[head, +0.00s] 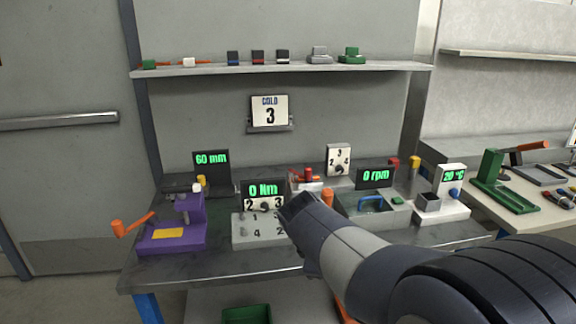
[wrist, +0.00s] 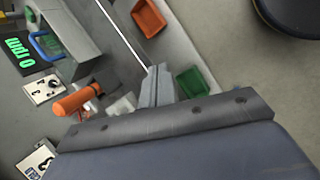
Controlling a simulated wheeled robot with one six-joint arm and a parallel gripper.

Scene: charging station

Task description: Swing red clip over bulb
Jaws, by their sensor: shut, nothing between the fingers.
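My gripper (head: 294,206) reaches over the front of the bench, in front of the grey panel marked 0 Nm (head: 263,190). In the wrist view its fingers (wrist: 157,72) are shut together with nothing between them. A small red part (head: 308,174) stands behind the gripper; I cannot tell whether it is the red clip. No bulb can be made out for certain, and my arm hides part of the bench. An orange cylindrical handle (wrist: 75,100) lies left of the fingers in the wrist view, apart from them.
A purple device with an orange crank (head: 170,236) stands at the left. The 0 rpm station (head: 375,178) and 20 °C station (head: 453,180) stand at the right. A shelf (head: 280,70) runs above. A green bin (head: 247,315) is below the bench.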

